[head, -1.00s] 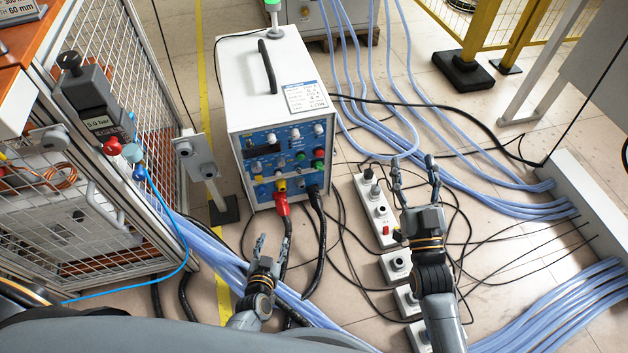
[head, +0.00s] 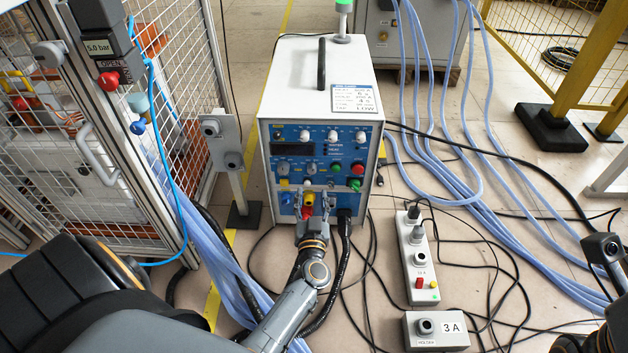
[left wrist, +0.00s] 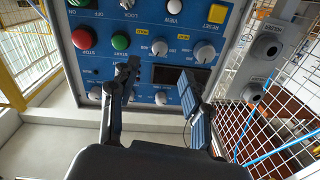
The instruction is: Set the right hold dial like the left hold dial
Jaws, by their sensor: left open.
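My right gripper (head: 605,250) is partly cut off at the right edge.
A red stop button (head: 357,169) sits on the panel's right side. A mesh fence (head: 90,170) is at left.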

